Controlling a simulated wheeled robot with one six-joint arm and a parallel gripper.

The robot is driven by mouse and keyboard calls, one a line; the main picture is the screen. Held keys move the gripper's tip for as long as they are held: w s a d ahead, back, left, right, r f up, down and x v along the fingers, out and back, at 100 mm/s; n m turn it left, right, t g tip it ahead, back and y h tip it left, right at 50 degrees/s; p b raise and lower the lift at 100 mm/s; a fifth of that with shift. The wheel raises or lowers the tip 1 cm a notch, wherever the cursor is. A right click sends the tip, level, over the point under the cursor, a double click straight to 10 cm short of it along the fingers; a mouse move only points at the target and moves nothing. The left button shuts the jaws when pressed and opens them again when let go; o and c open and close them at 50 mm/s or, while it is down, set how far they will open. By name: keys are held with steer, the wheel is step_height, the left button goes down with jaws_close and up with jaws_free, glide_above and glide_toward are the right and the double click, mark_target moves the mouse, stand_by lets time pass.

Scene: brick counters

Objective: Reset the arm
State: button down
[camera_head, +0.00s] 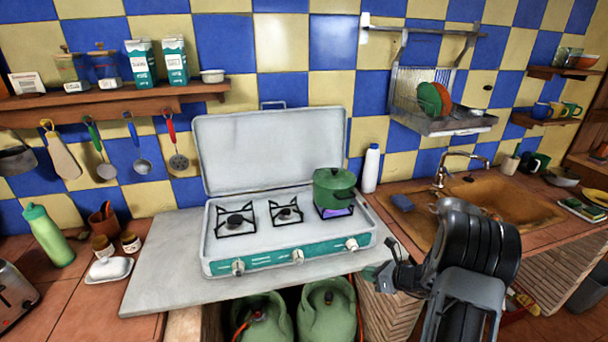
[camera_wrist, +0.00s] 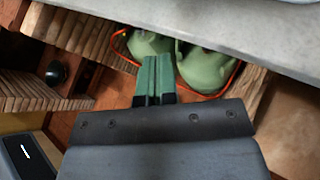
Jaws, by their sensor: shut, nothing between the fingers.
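My gripper (camera_head: 384,275) is at the lower right in the head view, by the right front corner of the grey counter slab that bears the stove. In the wrist view its green fingers (camera_wrist: 154,82) are together with nothing between them. They point toward two green gas bottles (camera_wrist: 204,66) under the slab. My dark arm fills the lower right of the head view, in front of the counter by the sink.
A white stove (camera_head: 290,235) with a green pot (camera_head: 334,188) on its right burner stands on the slab (camera_head: 165,270). A white bottle (camera_head: 371,168) stands right of it. The sink (camera_head: 500,205) lies behind my arm. The slab edge (camera_wrist: 230,40) is close in the wrist view.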

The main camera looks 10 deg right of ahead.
steer(key=s+a+r+n+g+h, duration=0.1)
steer(key=s+a+r+n+g, duration=0.2)
steer(key=s+n, duration=0.45)
steer(key=s+a+r+n+g+h, duration=0.1)
steer(key=s+a+n+g, duration=0.3)
steer(key=n, duration=0.6)
steer(key=s+a+r+n+t+h, duration=0.1)
steer(key=s+a+r+n+h, duration=0.1)
steer(key=r+n, duration=0.4)
steer(key=s+a+r+n+t+h, duration=0.1)
steer(key=s+r+n+h, duration=0.3)
steer(key=r, duration=0.5)
steer(key=shift+s+a+r+n+h, duration=0.15)
steer(key=shift+s+a+n+h, duration=0.15)
steer(key=shift+s+a+n, duration=0.65)
steer(key=shift+s+d, duration=0.2)
steer(key=shift+s, duration=0.05)
